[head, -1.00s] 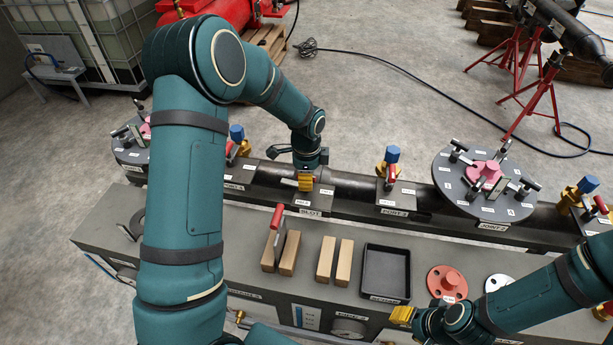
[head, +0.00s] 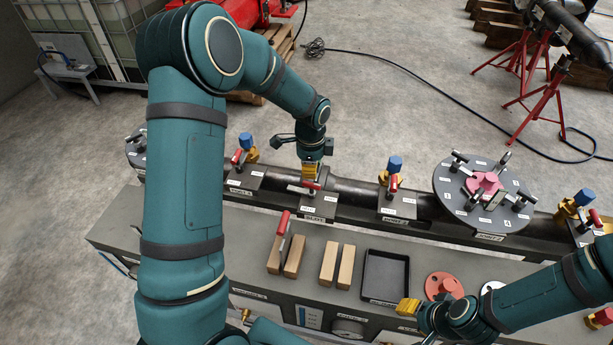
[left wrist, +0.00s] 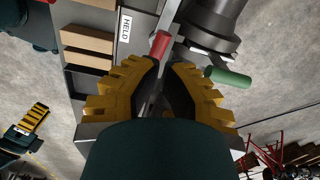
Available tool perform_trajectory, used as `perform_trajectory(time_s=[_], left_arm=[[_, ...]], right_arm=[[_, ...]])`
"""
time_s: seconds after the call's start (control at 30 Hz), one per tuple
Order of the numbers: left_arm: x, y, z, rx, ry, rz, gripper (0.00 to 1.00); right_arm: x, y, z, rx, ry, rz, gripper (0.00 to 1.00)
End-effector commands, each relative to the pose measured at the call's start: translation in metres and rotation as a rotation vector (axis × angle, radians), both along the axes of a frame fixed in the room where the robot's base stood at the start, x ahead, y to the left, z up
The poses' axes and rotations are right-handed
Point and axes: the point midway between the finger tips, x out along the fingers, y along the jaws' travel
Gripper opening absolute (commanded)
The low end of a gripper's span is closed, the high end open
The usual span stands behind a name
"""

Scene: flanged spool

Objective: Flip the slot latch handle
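The slot latch is on the small grey plate (head: 325,206) on the dark pipe, at the middle of the head view. Its red handle (head: 310,186) shows just below my left gripper (head: 311,172), which points down over it. In the left wrist view the red handle (left wrist: 160,44) lies at the gap between the yellow fingertips of the left gripper (left wrist: 165,68). The fingers are apart, and I see no clear grip on the handle. A green handle (left wrist: 230,77) shows to the right. My right gripper (head: 408,306) is at the bench front, its finger gap unclear.
A red-handled lever (head: 283,223) stands by several wooden blocks (head: 329,263) on the bench. A black tray (head: 386,255) and a red flange (head: 443,285) are to the right. Port plates with blue-capped valves (head: 394,164) and a round disc (head: 460,205) flank the slot.

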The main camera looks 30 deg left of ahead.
Motion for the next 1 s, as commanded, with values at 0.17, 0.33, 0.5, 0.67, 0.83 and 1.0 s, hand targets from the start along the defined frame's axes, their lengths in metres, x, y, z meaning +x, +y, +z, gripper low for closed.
perform_trajectory(time_s=[0.17, 0.33, 0.5, 0.67, 0.83, 1.0], left_arm=[[-0.011, 0.04, -0.012, 0.043, -0.094, 0.02, 0.0], [-0.033, 0.081, -0.023, 0.058, -0.25, 0.013, 0.0], [-0.062, 0.095, -0.027, -0.007, -0.397, -0.024, 0.0], [-0.094, 0.084, -0.025, -0.124, -0.493, -0.065, 0.0], [-0.121, 0.066, -0.02, -0.238, -0.545, -0.099, 0.0], [-0.133, 0.056, -0.017, -0.292, -0.561, -0.114, 0.0]], right_arm=[[-0.001, 0.0, -0.001, 0.0, 0.001, 0.0, 0.47], [-0.001, 0.0, -0.003, 0.0, 0.002, 0.002, 0.47], [-0.002, 0.0, -0.004, 0.001, 0.003, 0.002, 0.47], [-0.002, 0.0, -0.005, 0.001, 0.005, 0.004, 0.47], [-0.002, 0.0, -0.006, 0.001, 0.005, 0.004, 0.47], [-0.002, 0.0, -0.006, 0.002, 0.006, 0.004, 0.47]])
